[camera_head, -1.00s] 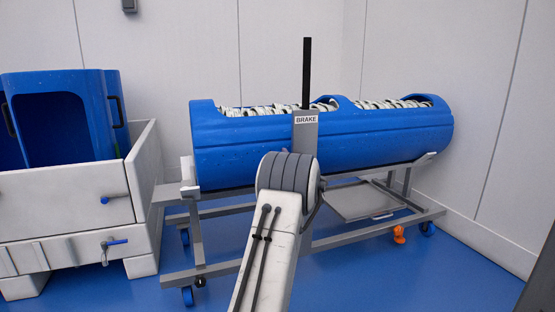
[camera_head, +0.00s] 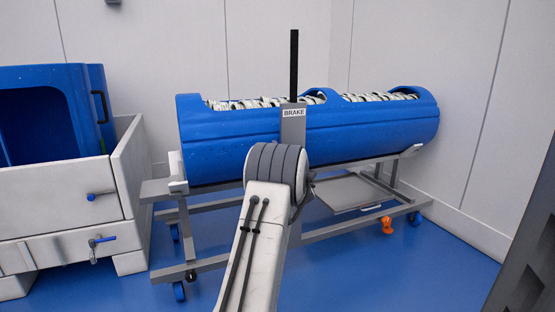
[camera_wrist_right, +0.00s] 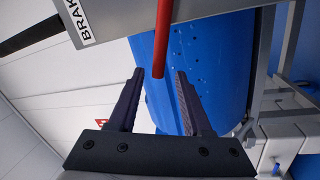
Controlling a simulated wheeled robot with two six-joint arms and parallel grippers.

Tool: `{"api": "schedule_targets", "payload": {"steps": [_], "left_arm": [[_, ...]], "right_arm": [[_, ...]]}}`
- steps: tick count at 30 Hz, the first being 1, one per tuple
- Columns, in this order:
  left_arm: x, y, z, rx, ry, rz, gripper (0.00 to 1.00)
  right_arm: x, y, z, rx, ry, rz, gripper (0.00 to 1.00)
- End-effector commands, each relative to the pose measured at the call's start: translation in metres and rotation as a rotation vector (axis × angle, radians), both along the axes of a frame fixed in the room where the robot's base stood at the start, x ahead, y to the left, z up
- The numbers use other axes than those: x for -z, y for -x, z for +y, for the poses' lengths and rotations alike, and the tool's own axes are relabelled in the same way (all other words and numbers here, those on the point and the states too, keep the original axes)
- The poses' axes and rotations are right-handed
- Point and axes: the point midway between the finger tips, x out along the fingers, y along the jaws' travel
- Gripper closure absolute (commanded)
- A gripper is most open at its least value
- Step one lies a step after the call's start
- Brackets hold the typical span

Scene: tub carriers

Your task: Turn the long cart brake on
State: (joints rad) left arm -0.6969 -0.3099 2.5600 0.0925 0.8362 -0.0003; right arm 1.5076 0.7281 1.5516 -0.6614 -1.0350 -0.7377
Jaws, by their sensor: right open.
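The long cart (camera_head: 325,233) is a grey wheeled frame carrying a long blue tub (camera_head: 375,128). A grey plate marked BRAKE (camera_head: 293,125) stands at its near side, with a black upright bar (camera_head: 294,66) above it. In the right wrist view, the BRAKE label (camera_wrist_right: 74,20) is at upper left and a red rod (camera_wrist_right: 162,38) comes down from the top. My right gripper (camera_wrist_right: 159,72) is open, and the rod's end appears between its fingertips; I cannot tell if they touch. In the head view, my arm hides the rod and this gripper. My left gripper is not in view.
An orange piece (camera_head: 387,225) is on the floor under the cart's right end. Blue floor (camera_head: 420,270) is clear at front right.

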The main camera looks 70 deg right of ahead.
Motion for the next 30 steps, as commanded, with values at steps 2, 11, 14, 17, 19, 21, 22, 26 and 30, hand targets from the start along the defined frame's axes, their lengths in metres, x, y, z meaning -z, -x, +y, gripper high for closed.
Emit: {"api": "schedule_targets", "payload": {"steps": [2, 11, 14, 17, 19, 21, 22, 26, 30], "left_arm": [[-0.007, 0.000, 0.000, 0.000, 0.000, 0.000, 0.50], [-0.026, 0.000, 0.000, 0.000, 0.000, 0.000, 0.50], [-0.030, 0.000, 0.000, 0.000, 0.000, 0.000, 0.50], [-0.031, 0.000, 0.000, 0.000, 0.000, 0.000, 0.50], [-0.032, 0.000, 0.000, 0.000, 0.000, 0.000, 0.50], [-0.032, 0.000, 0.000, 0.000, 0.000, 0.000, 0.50], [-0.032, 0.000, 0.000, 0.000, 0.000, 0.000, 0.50], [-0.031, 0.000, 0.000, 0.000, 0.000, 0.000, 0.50], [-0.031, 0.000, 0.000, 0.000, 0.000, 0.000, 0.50]], "right_arm": [[-0.001, 0.008, 0.009, 0.003, -0.004, -0.002, 0.51], [0.009, 0.040, 0.054, 0.002, -0.004, -0.002, 0.51], [0.013, 0.048, 0.065, 0.002, -0.003, 0.001, 0.51], [0.016, 0.052, 0.072, 0.000, -0.003, 0.000, 0.51], [0.017, 0.053, 0.075, -0.001, -0.001, 0.000, 0.51], [0.017, 0.054, 0.076, -0.001, 0.000, -0.001, 0.51], [0.017, 0.054, 0.076, -0.001, 0.000, -0.001, 0.51], [0.017, 0.054, 0.076, -0.001, 0.000, 0.000, 0.51], [0.017, 0.053, 0.075, -0.001, 0.000, 0.000, 0.51]]}}
